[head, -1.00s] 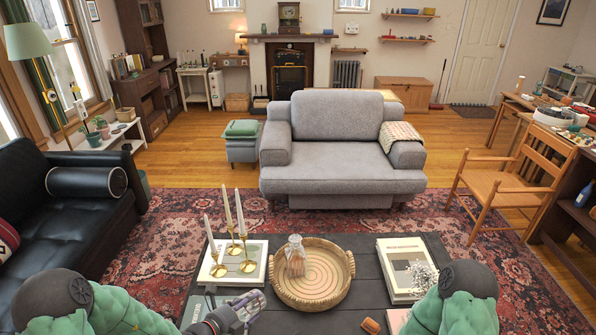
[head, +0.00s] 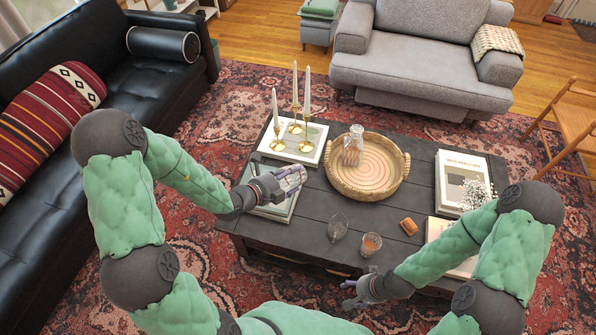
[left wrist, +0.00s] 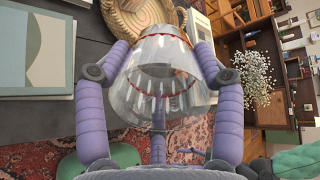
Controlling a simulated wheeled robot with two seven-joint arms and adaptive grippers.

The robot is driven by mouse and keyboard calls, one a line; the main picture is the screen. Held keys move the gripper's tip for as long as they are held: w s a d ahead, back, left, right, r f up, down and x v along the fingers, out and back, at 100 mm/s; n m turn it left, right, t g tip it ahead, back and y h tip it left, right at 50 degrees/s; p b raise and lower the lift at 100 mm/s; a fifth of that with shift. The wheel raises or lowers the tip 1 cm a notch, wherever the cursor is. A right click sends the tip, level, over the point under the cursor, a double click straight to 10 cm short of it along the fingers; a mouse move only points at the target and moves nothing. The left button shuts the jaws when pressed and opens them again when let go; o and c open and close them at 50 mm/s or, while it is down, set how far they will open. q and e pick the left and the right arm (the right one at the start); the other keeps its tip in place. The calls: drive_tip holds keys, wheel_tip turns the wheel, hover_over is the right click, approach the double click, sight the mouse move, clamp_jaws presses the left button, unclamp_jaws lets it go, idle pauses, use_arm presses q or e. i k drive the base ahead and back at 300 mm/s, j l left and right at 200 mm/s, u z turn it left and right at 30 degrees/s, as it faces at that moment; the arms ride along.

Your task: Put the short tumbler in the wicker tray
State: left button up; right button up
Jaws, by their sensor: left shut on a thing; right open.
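My left gripper (head: 290,178) is shut on a clear glass tumbler with red bands, seen between the fingers in the left wrist view (left wrist: 160,75). In the head view this glass is hard to make out. The gripper is above the table's left part, left of the wicker tray (head: 338,190). The round wicker tray has two handles and its wall also shows in the left wrist view (left wrist: 118,22). A glass decanter (head: 352,150) stands inside its left rear; the rest of its floor is bare. My right gripper (head: 354,296) is open and empty at the table's front edge.
On the dark table (head: 310,205) stand a clear glass (head: 338,226), a glass of amber drink (head: 370,244) and a small brown block (head: 408,226). Brass candlesticks (head: 294,135) with tall candles stand behind my left gripper. Books (head: 460,180) and white flowers (head: 475,195) are right.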

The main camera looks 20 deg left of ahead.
sight(374, 180)
drive_tip(key=i+l+z, duration=0.1)
drive_tip(key=l, duration=0.3)
drive_tip(key=l+z, duration=0.15)
drive_tip(key=l, duration=0.3)
drive_tip(key=i+l+z, duration=0.1)
drive_tip(key=l, duration=0.25)
drive_tip(key=i+l+z, duration=0.1)
drive_tip(key=l, duration=0.3)
drive_tip(key=i+l+z, duration=0.15)
drive_tip(key=i+l, duration=0.1)
drive_tip(key=l, duration=0.1)
